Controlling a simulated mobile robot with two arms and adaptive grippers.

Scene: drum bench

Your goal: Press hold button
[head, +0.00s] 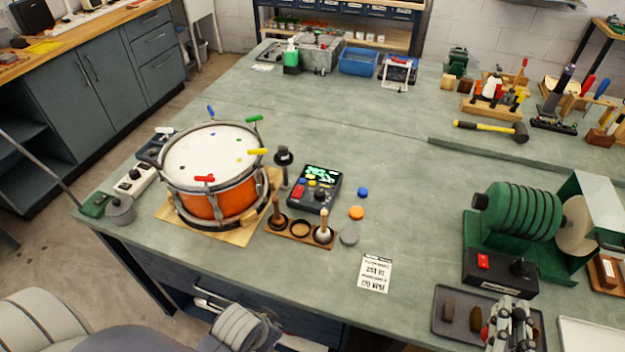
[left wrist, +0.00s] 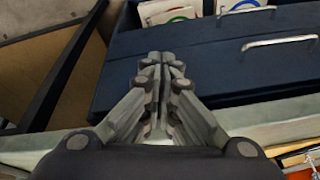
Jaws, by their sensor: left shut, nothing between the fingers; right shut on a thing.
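The device with a green lit display (head: 323,175) stands right of the drum, with red, yellow and blue buttons and a dark knob on its face. Which button is hold is too small to read. My right gripper (head: 510,322) is at the bottom right over a dark tray, far from the device. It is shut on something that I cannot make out. My left gripper (left wrist: 165,65) is shut and empty in the left wrist view, in front of dark blue drawers. The head view does not show its fingers clearly.
An orange drum (head: 215,175) with coloured keys stands on a wooden board. A wooden holder (head: 300,232) with upright tools and a printed card (head: 375,272) lie near the front edge. A green roller machine (head: 530,225) stands at right.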

